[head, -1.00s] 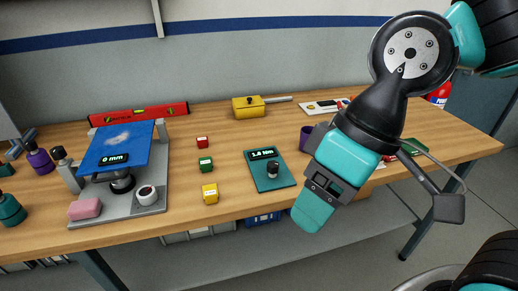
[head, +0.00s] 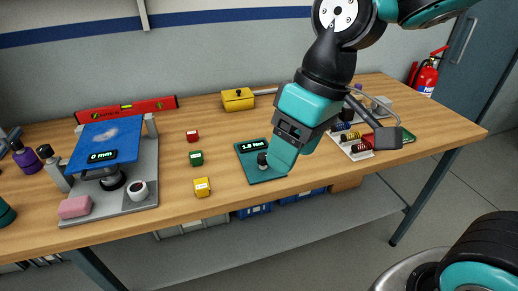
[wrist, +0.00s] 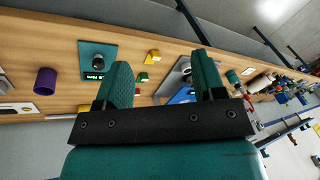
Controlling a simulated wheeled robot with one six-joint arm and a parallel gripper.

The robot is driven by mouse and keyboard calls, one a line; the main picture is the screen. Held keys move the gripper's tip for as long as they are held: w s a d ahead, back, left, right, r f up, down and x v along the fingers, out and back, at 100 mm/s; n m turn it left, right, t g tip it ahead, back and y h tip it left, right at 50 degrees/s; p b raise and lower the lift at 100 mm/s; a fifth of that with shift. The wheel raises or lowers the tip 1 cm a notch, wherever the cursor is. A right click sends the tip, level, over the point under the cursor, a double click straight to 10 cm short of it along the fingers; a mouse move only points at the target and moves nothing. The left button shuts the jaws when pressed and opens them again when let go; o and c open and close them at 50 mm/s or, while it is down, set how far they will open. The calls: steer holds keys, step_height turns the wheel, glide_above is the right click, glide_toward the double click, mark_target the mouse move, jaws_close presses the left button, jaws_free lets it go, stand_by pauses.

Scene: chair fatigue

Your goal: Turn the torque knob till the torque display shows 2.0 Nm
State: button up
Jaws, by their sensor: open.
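The torque plate (head: 245,176) is a teal board on the bench, with a black knob (head: 262,159) on it. Its small display (head: 254,145) seems to read 1.8 Nm.
Red (head: 192,135), green (head: 196,158) and yellow (head: 202,187) blocks stand left of the plate. A lift stand with a blue top (head: 104,146) is further left. A yellow box (head: 238,99) lies behind. A purple cup (wrist: 45,80) shows in the wrist view. A component board (head: 352,147) is right.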

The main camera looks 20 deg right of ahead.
steer(key=w+d+h, duration=0.1)
steer(key=w+h, duration=0.1)
steer(key=w, duration=1)
steer(key=m+h+p, duration=0.1)
steer(key=m+p, duration=0.1)
glide_above(263, 156)
step_height(263, 156, down, 4)
step_height(263, 156, down, 17)
steer(key=p, duration=0.2)
steer(key=shift+d+p, duration=0.1)
steer(key=shift+p, duration=0.3)
steer(key=shift+c, duration=0.2)
steer(key=c, duration=0.9)
steer(key=shift+b, duration=0.35)
steer(key=shift+m, duration=0.8)
